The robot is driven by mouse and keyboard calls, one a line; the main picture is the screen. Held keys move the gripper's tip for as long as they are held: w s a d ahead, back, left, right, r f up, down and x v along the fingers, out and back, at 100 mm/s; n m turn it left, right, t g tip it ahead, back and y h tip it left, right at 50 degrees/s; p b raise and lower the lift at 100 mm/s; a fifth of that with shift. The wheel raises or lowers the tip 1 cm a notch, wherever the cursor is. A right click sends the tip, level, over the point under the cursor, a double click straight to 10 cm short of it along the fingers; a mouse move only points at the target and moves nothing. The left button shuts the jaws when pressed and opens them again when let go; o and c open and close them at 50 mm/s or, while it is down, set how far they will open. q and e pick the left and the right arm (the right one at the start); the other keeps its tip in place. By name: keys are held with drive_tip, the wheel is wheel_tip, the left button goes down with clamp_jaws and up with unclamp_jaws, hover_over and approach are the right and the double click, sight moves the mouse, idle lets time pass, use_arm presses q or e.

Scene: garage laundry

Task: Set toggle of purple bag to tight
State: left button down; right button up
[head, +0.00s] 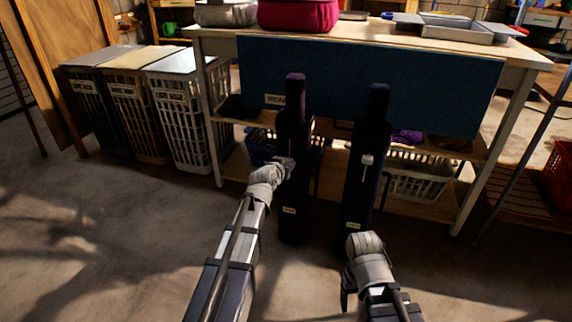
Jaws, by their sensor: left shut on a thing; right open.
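Two tall, narrow dark bags stand upright side by side in front of the blue panel. The left one, with a purplish top, is the purple bag (293,110); the right one is a dark navy bag (372,125). My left gripper (287,165) is at the front of the purple bag, about mid-height, and is shut on what appears to be its toggle. The gripper hides the toggle and its cord. A pale toggle (367,160) shows on the navy bag at a similar height. My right gripper (363,243) is open, low in front of the navy bag's lower end; its fingertips are hard to see.
The blue panel (440,90) hangs at the front of a wooden table (215,38). A magenta case (298,14) and a metal tray (455,28) are on top. Labelled laundry baskets (180,120) stand left. A white basket (415,178) sits on the lower shelf. The foreground floor is clear.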

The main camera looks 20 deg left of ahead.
idle(0.8)
use_arm(q)
wheel_tip(320, 180, up, 8)
drive_tip(key=p, duration=0.7)
drive_tip(key=shift+f+p, duration=0.2)
drive_tip(key=shift+p, duration=0.1)
drive_tip(key=shift+f, duration=0.1)
drive_tip(key=shift+c, duration=2.2)
unclamp_jaws()
drive_tip(key=p, duration=0.3)
approach(290, 143)
drive_tip(key=shift+v, duration=1.25)
